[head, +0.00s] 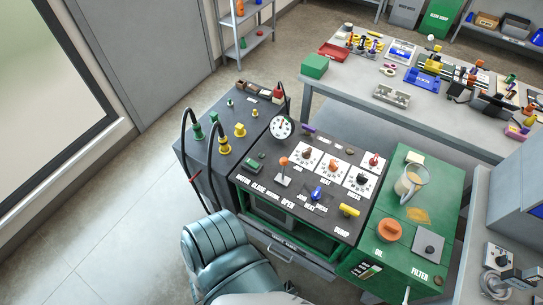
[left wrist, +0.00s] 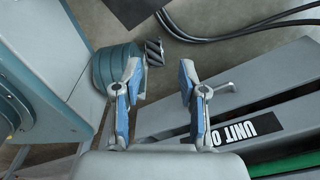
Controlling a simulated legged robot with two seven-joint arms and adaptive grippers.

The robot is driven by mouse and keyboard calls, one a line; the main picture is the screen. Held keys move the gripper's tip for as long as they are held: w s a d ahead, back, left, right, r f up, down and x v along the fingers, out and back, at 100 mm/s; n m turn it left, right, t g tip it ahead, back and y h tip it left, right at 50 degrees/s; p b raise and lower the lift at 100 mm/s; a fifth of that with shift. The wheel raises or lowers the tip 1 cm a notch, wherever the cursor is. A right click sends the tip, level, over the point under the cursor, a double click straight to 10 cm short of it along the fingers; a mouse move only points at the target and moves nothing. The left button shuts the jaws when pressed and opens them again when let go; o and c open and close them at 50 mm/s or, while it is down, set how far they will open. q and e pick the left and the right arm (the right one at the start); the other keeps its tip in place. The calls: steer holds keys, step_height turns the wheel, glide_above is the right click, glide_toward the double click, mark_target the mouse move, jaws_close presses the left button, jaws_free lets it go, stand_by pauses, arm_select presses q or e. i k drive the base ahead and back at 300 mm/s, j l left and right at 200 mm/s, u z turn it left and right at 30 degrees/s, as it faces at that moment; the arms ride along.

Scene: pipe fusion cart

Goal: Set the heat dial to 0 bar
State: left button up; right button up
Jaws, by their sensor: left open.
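The dark control panel (head: 262,181) is in the middle of the head view. It carries several small knobs on white square dial plates, among them an upper-left one (head: 307,155), a lower-right one (head: 362,180) and a red-topped one (head: 374,161). Their lettering is too small to read, so I cannot tell which is the heat dial or its setting. My left gripper (left wrist: 158,84) is open and empty in the left wrist view, with its blue-padded fingers apart. It is away from the dials. The right gripper is not in view.
A round gauge (head: 281,127) stands at the panel's back edge. An orange-knobbed lever (head: 283,162), a blue knob (head: 317,192) and a yellow handle (head: 349,210) rise from it. A green unit (head: 352,263) adjoins on the right. Dark cables (left wrist: 250,27) show in the wrist view.

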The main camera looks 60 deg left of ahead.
mark_target(334, 167)
steer(key=u, duration=1.7)
